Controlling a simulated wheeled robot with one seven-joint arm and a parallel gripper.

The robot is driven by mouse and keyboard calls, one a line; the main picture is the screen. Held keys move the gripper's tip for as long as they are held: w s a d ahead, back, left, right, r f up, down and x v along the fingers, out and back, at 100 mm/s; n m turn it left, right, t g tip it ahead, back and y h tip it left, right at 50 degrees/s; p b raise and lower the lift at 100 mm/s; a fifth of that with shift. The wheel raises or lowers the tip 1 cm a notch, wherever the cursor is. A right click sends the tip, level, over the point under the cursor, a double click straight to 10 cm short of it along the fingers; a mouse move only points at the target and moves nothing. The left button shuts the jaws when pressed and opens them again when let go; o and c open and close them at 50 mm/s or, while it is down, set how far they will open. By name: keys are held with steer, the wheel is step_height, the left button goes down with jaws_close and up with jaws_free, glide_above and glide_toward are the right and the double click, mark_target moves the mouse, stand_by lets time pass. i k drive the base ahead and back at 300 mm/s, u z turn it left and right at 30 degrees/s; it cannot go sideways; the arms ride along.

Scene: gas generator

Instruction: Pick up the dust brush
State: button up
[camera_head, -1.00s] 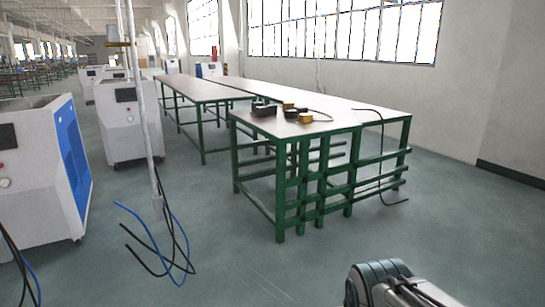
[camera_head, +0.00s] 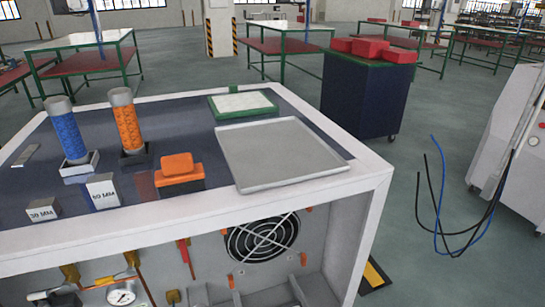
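An orange block-like thing with a raised top and a darker lower edge (camera_head: 180,172) sits on the dark top of the white-framed machine (camera_head: 240,205), left of the grey tray. It may be the dust brush, but I cannot tell for sure from its shape. No bristles can be made out. Nothing touches it from above. My gripper is not in view.
A flat grey tray (camera_head: 282,152), a green-framed tray (camera_head: 243,104), a blue cylinder (camera_head: 68,130), an orange cylinder (camera_head: 127,125) and marked grey blocks (camera_head: 103,191) share the machine top. A dark cabinet with red boxes (camera_head: 366,95) stands behind. Cables (camera_head: 447,205) hang at right.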

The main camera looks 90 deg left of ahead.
mark_target(178, 173)
steer(key=u, duration=3.8)
